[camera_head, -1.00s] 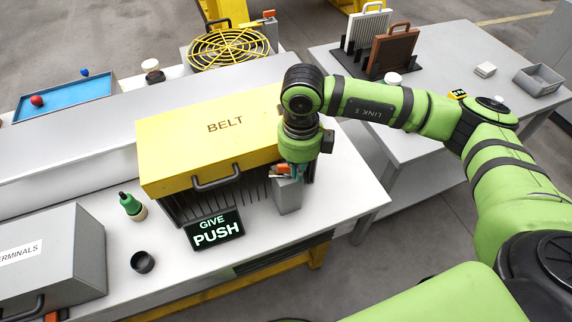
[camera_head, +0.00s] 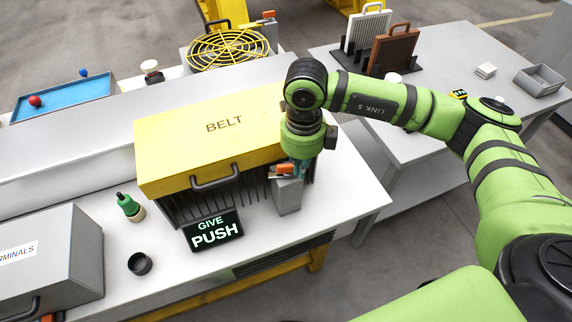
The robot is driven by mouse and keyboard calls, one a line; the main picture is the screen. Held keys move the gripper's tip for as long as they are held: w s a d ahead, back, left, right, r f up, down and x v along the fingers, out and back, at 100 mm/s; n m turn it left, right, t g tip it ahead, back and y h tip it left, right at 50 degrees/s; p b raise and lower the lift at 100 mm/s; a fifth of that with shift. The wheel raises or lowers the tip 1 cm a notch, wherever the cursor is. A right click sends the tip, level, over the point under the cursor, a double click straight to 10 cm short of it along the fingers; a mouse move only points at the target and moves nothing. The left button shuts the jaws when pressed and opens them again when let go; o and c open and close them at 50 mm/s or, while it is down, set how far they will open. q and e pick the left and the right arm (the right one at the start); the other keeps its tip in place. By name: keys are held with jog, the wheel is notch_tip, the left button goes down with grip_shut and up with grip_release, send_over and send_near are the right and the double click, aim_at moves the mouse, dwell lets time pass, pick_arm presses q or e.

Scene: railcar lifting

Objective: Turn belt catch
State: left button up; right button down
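The yellow belt cover (camera_head: 165,160), lettered BELT, lies closed over a dark slatted front, with a dark handle at its front edge. A grey post-like box (camera_head: 288,197) stands at its front right corner. The orange belt catch (camera_head: 283,170) shows on top of that box. My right gripper (camera_head: 301,167) points down at the catch, close beside it on the right. Its fingers are mostly hidden by the wrist and the catch, so I cannot tell whether they touch it or are open. My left gripper is out of view.
A GIVE PUSH sign (camera_head: 213,230) stands before the cover. A green bottle (camera_head: 131,207), a black cup (camera_head: 139,264) and a grey terminals box (camera_head: 75,255) are to the left. A yellow fan guard (camera_head: 228,48) is behind. The right table (camera_head: 445,100) holds panels and a tray.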

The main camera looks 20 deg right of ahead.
jog(key=shift+w+a+r, duration=0.1)
jog(key=shift+w, duration=0.05)
dwell(0.3)
jog(key=shift+w+b, duration=0.1)
jog(key=shift+b, duration=0.35)
jog(key=shift+a+r, duration=0.1)
jog(key=shift+s, duration=0.2)
notch_tip(320, 180, up, 8)
jog(key=s+p, duration=0.1)
jog(key=p, duration=0.3)
jog(key=shift+s, duration=0.3)
jog(key=shift+f, duration=0.2)
